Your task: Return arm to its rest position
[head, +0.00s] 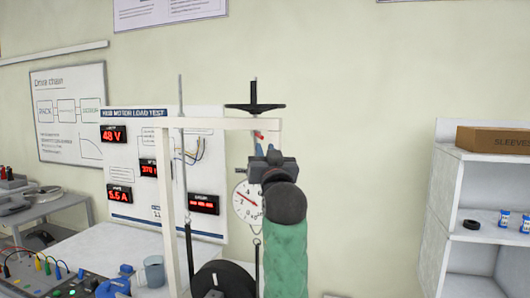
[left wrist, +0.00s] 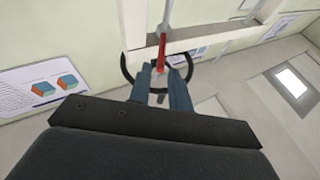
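My left arm, in a green sleeve, reaches up in front of the white rig frame (head: 225,123). Its left gripper (head: 268,152) is raised near the frame's top right corner, just below the black handwheel (head: 255,107). In the left wrist view, the two blue-grey fingers (left wrist: 159,78) stand apart with a gap between them. A red rod-like part (left wrist: 162,50) shows beyond the fingertips, in line with the gap. The black handwheel ring (left wrist: 127,66) shows behind them. Contact cannot be told. My right gripper is not in view.
A dial gauge (head: 245,203) hangs behind my wrist. A motor load test board (head: 133,150) with red displays stands behind the frame. A black wheel (head: 223,281) is low beside my arm. White shelves (head: 480,190) stand at right; the wall between is clear.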

